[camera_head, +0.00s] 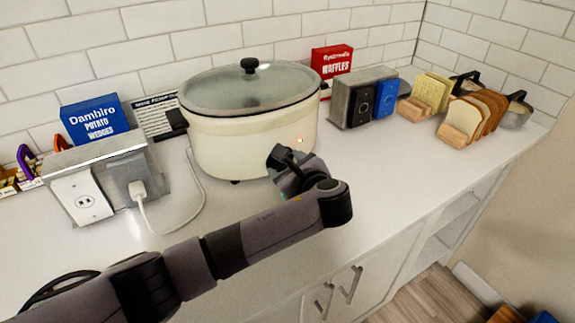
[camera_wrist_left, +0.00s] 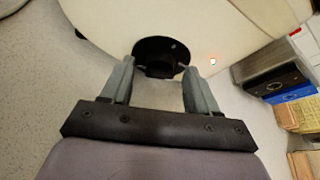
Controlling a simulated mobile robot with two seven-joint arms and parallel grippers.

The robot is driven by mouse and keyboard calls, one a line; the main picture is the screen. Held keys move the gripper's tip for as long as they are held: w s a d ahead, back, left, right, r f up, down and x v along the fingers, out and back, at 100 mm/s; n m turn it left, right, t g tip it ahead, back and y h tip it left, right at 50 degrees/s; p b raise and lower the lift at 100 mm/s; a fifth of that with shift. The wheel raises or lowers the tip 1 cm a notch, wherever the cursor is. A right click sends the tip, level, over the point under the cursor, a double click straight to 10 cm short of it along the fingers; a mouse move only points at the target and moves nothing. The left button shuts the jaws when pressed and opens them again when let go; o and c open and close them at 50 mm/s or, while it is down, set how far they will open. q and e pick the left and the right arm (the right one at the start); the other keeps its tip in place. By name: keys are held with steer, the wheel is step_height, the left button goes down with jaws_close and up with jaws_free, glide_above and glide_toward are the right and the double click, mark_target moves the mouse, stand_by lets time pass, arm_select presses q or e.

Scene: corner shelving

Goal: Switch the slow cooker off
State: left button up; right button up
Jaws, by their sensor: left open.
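The cream slow cooker (camera_head: 225,143) stands on the white counter with its glass lid (camera_head: 248,86) on. A tiny lit orange light (camera_head: 300,140) shows on its front. In the left wrist view, the cooker's pale body (camera_wrist_left: 235,30) fills the top, with a dark round control (camera_wrist_left: 160,58) low on its front and the small light to its right. My left gripper (camera_head: 285,160) is at the cooker's front; in the left wrist view its open fingers (camera_wrist_left: 158,80) stand either side of the control's lower part. Contact cannot be told. The gripper hides the control in the head view.
A white cord (camera_head: 195,205) runs from the cooker to an outlet box (camera_head: 105,180) at left. A blue potato wedges box (camera_head: 95,118), a red waffles box (camera_head: 332,60), a grey holder (camera_head: 355,100) and bread racks (camera_head: 455,135) stand along the wall. The front counter is clear.

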arm_select(q)
steer(key=c, duration=1)
steer(key=shift+c, duration=0.2)
steer(key=shift+f, duration=0.1)
steer(key=n, duration=0.1)
steer(key=n+t+h, duration=0.1)
steer(key=shift+s+a+f+n, duration=0.1)
steer(key=shift+a+n, duration=0.05)
steer(key=shift+n, duration=0.15)
steer(key=shift+a+f+n+t+h+b, duration=0.1)
steer(key=shift+n+t+h+b, duration=0.4)
steer(key=shift+n+t+b, duration=0.45)
steer(key=shift+n+g, duration=0.25)
steer(key=shift+n, duration=0.1)
steer(key=o, duration=1)
